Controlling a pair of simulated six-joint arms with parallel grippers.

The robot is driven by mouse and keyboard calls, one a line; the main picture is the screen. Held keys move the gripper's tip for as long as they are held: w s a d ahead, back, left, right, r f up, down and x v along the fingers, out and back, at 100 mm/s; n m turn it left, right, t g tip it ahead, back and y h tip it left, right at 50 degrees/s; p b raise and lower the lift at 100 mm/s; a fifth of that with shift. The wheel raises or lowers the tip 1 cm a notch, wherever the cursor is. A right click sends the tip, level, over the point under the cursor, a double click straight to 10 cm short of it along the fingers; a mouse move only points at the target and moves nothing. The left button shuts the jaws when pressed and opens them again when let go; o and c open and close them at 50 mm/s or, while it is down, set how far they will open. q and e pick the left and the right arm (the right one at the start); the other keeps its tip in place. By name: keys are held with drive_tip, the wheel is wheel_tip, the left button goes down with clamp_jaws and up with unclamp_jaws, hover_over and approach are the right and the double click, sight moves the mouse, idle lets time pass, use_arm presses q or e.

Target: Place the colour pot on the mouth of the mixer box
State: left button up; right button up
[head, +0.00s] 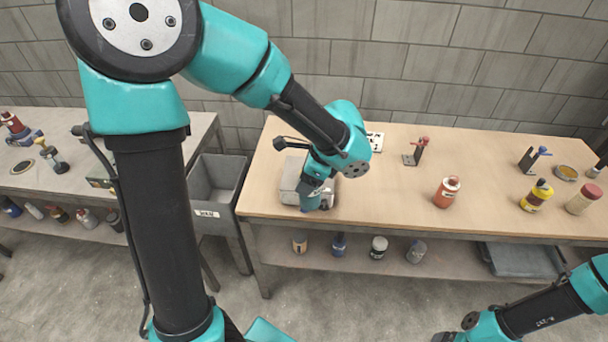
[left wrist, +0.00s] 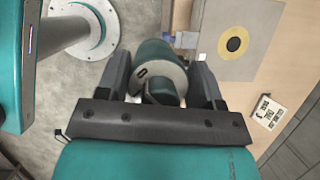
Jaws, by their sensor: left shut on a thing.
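The colour pot (left wrist: 152,52) is teal with a pale grey top and a small black mark. In the left wrist view it sits between the two dark fingers of my left gripper (left wrist: 161,80), which is shut on it. In the head view my left gripper (head: 317,190) holds the pot (head: 309,203) by the front of the mixer box. The mixer box (head: 291,174) is a grey block near the table's left end. In the left wrist view, its top (left wrist: 234,62) has a yellow ring around a dark mouth. The pot is beside that mouth, not over it.
The wooden table (head: 380,205) has an orange-red bottle (head: 446,192), a yellow bottle (head: 537,195) and small stands to the right. A grey bin (head: 218,185) stands left of it. A white sign (head: 375,141) is behind my gripper. The table's middle is mostly clear.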

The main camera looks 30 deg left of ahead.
use_arm(q)
drive_tip(key=w+a, duration=0.4)
drive_tip(key=w, duration=0.3)
drive_tip(key=w+a+f, duration=0.1)
drive_tip(key=w+a, duration=0.3)
drive_tip(key=w, duration=0.2)
drive_tip(key=shift+w+a+f, duration=0.25)
drive_tip(key=shift+w, duration=0.1)
drive_tip(key=shift+f, duration=1.75)
drive_tip(key=shift+f, duration=0.2)
drive_tip(key=o, duration=1)
drive_tip(key=shift+r, duration=0.1)
drive_tip(key=v, duration=1.2)
drive_tip(key=shift+r, duration=0.1)
